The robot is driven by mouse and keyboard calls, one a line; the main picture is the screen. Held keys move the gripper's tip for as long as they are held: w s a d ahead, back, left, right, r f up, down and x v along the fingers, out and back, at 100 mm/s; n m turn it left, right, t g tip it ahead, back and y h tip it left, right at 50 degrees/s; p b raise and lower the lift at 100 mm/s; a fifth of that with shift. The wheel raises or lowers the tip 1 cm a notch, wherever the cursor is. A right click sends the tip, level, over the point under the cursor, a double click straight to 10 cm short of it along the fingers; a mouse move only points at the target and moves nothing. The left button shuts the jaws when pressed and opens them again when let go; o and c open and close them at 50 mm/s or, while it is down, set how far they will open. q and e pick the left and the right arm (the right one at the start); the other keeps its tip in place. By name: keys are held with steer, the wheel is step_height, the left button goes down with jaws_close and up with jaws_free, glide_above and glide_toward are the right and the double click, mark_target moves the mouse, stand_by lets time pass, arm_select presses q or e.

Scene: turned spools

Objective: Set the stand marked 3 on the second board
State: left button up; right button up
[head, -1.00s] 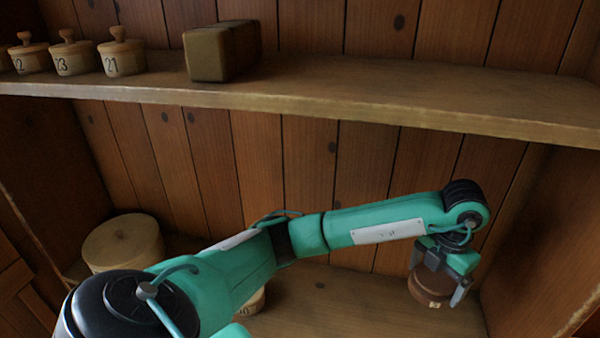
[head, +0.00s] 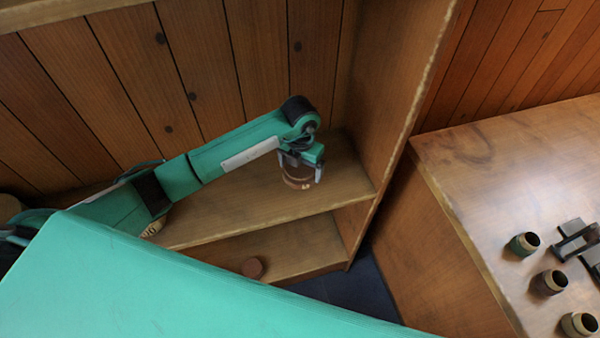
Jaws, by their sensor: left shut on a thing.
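My left gripper (head: 300,178) is shut on a round brown stand (head: 296,181) with a small pale label whose mark is too small to read. The stand is upright, at the right end of a middle board (head: 230,205) of the shelf. I cannot tell whether its base touches the board. A similar small reddish-brown round piece (head: 252,267) is on the board below (head: 305,248), with no mark readable. My right gripper is not in view.
The shelf's side wall (head: 385,110) rises close to the right of my left gripper. A wooden counter (head: 480,170) at the right bears several small turned pieces (head: 549,282) and dark blocks (head: 574,240). A pale round piece (head: 155,226) is partly hidden by my left arm.

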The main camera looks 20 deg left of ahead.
mark_target(300, 176)
arm_select(q)
step_height(300, 176, down, 4)
steer(key=shift+r+p, duration=0.2)
steer(key=shift+p, duration=0.2)
steer(key=shift+f, duration=0.5)
steer(key=shift+f, duration=0.15)
steer(key=o, duration=0.8)
steer(key=shift+o, duration=0.2)
